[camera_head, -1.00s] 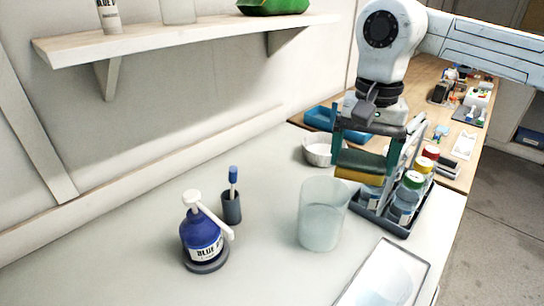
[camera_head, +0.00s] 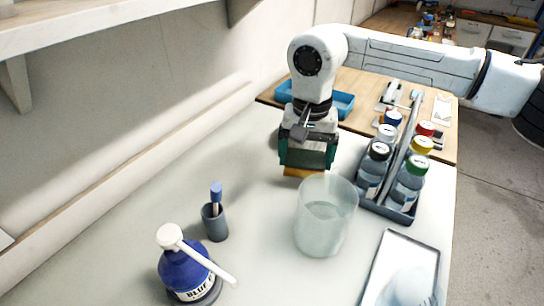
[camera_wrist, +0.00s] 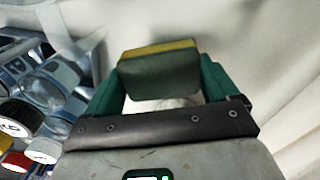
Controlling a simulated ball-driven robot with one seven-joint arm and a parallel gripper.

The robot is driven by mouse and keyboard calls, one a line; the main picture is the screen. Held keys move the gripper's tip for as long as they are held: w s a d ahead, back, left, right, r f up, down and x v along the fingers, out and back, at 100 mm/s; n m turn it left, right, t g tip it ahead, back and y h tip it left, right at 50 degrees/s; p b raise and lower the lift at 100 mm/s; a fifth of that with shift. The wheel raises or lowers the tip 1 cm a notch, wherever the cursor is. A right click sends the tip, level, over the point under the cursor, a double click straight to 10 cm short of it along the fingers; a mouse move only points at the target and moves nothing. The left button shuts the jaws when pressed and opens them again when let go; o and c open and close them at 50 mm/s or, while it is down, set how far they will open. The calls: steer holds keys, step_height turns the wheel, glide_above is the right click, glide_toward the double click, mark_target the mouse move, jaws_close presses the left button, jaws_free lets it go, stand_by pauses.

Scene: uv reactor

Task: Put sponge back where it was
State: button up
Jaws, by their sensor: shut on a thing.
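My gripper (camera_head: 308,152) is shut on the sponge (camera_head: 304,172), which has a yellow layer and a dark green layer. In the head view its yellow edge shows below the fingers, above the white worktop, behind the clear beaker. In the wrist view the sponge (camera_wrist: 158,74) sits between the two green fingers. A pale round shape (camera_wrist: 174,103) shows just beyond the sponge there, partly covered; it may be the white bowl. In the head view my gripper hides the bowl's place. I cannot tell the sponge's height above the worktop.
A clear beaker (camera_head: 325,225) stands just in front of my gripper. A grey caddy (camera_head: 401,213) with several capped bottles stands to the right. A blue wash bottle (camera_head: 187,272), a pen cup (camera_head: 215,224) and a clear-lidded tray (camera_head: 405,260) are nearer. A wall shelf (camera_head: 80,22) is upper left.

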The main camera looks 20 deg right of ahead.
mark_target(291, 154)
step_height(291, 154, down, 4)
steer(key=shift+a+r, duration=0.15)
steer(key=shift+r, duration=0.05)
steer(key=w+a, duration=0.1)
steer(key=w, duration=0.1)
steer(key=shift+w+a+r, duration=0.2)
steer(key=shift+w+a, duration=0.1)
steer(key=shift+a, duration=0.1)
steer(key=w+a, duration=0.1)
steer(key=w+a+p, duration=0.1)
steer(key=w, duration=0.1)
steer(key=shift+w+a, duration=0.3)
steer(key=shift+f, duration=0.65)
steer(key=shift+f, duration=0.1)
steer(key=o, duration=0.8)
steer(key=shift+o, duration=0.2)
